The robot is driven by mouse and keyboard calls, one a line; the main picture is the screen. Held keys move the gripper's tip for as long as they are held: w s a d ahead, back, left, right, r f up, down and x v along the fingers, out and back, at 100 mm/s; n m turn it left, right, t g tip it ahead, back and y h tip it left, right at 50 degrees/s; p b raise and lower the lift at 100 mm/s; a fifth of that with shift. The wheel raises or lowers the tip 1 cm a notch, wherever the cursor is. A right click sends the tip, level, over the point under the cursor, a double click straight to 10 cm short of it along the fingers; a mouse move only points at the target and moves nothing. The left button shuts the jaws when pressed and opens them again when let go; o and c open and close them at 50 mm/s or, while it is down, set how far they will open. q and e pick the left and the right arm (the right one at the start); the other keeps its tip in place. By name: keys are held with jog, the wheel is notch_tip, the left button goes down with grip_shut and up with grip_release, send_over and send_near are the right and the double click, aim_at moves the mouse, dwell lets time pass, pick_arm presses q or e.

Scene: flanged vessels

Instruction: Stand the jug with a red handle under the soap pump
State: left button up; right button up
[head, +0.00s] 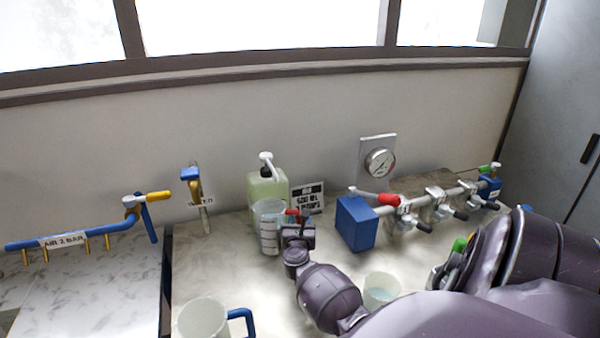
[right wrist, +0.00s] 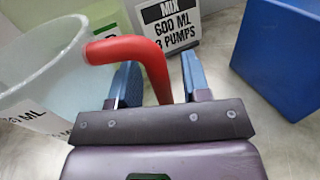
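The jug with a red handle (head: 268,236) is pale, translucent and upright on the counter. It stands close in front of the soap bottle with its white soap pump (head: 266,160); I cannot tell whether its mouth is exactly below the nozzle. In the right wrist view the jug (right wrist: 45,70) is at the left and its red handle (right wrist: 150,55) reaches between my blue fingers. My right gripper (head: 296,222) is open around the handle, with a gap on both sides; it also shows in the right wrist view (right wrist: 160,85). My left gripper is not in view.
A sign reading 600 ML, 3 PUMPS (right wrist: 168,25) stands behind. A blue block (head: 356,224) with a valved pipe is to the right. A jug with a blue handle (head: 203,318) and a cup (head: 381,290) stand nearer. Blue air piping (head: 75,238) is at the left.

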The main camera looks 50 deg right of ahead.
jog(key=shift+r, duration=0.1)
jog(key=shift+s+a, duration=0.1)
jog(key=v, duration=1.1)
jog(key=shift+s+a+b, duration=0.2)
jog(key=shift+a+b, duration=0.1)
jog(key=shift+b, duration=0.1)
